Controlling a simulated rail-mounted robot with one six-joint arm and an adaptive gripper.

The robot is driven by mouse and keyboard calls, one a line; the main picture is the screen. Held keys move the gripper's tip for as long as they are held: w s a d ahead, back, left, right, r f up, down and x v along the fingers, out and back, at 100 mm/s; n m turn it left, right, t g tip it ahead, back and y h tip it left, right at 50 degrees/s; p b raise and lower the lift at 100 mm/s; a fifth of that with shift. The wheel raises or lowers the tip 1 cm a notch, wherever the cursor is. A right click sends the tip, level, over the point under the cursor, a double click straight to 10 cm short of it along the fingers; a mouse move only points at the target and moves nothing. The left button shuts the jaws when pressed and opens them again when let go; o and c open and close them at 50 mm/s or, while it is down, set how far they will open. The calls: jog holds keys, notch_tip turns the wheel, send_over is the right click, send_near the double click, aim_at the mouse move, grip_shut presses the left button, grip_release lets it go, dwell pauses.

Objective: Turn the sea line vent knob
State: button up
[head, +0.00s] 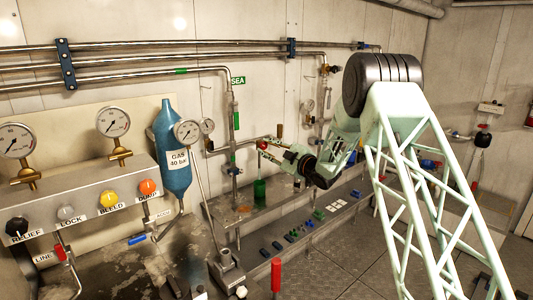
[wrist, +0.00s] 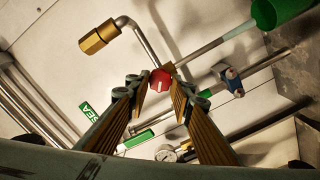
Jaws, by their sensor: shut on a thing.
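The sea line vent knob is a small red knob (head: 262,145) on the pipework below and right of the green SEA sign (head: 238,80). In the wrist view the red knob (wrist: 160,81) has a pale mark on its face and sits between my fingertips. My gripper (head: 268,152) reaches in from the right and is shut on the knob; in the wrist view my gripper (wrist: 160,88) has one finger on each side of it. The fingers hide part of the knob's sides and the fitting behind it.
A green container (head: 259,192) stands below the knob. A brass fitting (wrist: 98,38) on a bent pipe is close by in the wrist view. A blue gas bottle (head: 172,150) and a panel with several knobs (head: 85,203) are at the left. The floor at centre right is mostly open.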

jog(key=shift+n+b, duration=0.85)
jog(key=shift+n, duration=0.95)
jog(key=o, duration=0.8)
jog(key=shift+s, duration=0.1)
jog(key=shift+v, duration=5.95)
jog(key=shift+r, duration=0.1)
